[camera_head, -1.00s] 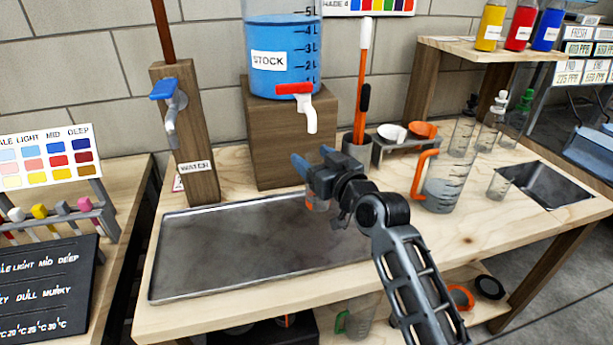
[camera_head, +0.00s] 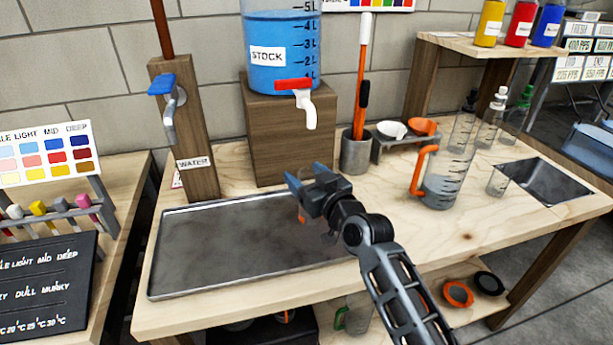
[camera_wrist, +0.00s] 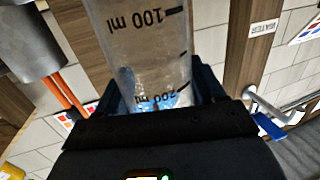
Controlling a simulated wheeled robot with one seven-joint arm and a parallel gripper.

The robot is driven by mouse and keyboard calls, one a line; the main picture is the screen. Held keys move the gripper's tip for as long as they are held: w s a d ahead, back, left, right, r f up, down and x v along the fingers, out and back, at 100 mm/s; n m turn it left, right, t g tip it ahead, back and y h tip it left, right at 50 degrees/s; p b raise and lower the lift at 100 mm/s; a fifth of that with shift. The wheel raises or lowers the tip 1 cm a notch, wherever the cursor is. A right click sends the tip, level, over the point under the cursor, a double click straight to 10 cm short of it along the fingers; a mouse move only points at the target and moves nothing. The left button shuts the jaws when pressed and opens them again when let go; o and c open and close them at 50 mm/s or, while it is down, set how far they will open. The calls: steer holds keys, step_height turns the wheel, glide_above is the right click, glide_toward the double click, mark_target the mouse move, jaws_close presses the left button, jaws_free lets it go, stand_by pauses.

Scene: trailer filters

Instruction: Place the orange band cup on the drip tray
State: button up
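The orange band cup (camera_wrist: 145,55) is clear, with 100 ml and 200 ml marks, and sits between the fingers of my gripper (camera_wrist: 155,90) in the wrist view. In the head view, my gripper (camera_head: 308,182) hides most of the cup; only a bit of its orange band (camera_head: 301,217) shows. The gripper is shut on the cup and is over the right part of the drip tray (camera_head: 215,250), a flat grey metal tray on the wooden bench. I cannot tell whether the cup's base touches the tray.
The blue stock tank (camera_head: 283,55) with its red-handled tap (camera_head: 297,92) stands on a wooden block behind the tray. A water post (camera_head: 187,130) with a blue-handled tap is at the back left. An orange-handled jug (camera_head: 445,183) and small clear cup (camera_head: 498,182) stand right.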

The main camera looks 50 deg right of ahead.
steer(key=o, duration=0.4)
steer(key=shift+r, duration=0.15)
steer(key=shift+b+v, duration=0.95)
steer(key=shift+v, duration=5.05)
